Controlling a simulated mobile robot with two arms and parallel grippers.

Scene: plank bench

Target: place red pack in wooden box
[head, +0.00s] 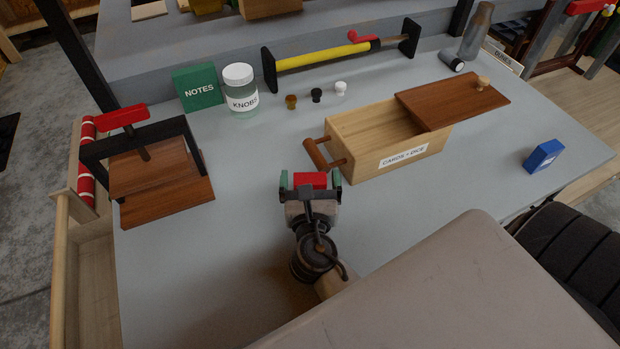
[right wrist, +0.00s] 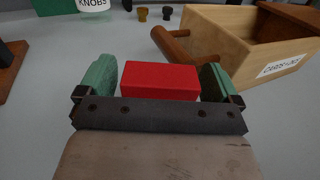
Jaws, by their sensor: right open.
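The red pack (head: 311,180) lies on the grey bench in front of the wooden box. In the right wrist view the red pack (right wrist: 160,80) sits between the two green fingers of my right gripper (right wrist: 160,82), with a gap on each side. My right gripper (head: 311,183) is open around it. The wooden box (head: 375,157), labelled "CARDS + DICE", stands behind and right of the gripper, and shows in the right wrist view (right wrist: 225,45). Its brown lid (head: 455,100) is slid to the right, leaving the left part open. My left gripper is not in view.
A brown handle (head: 322,153) sticks out from the box's left end. A blue pack (head: 543,156) lies at the right. A wooden press (head: 155,170), green notes box (head: 197,87), knobs jar (head: 240,90) and yellow clamp (head: 325,57) stand left and behind.

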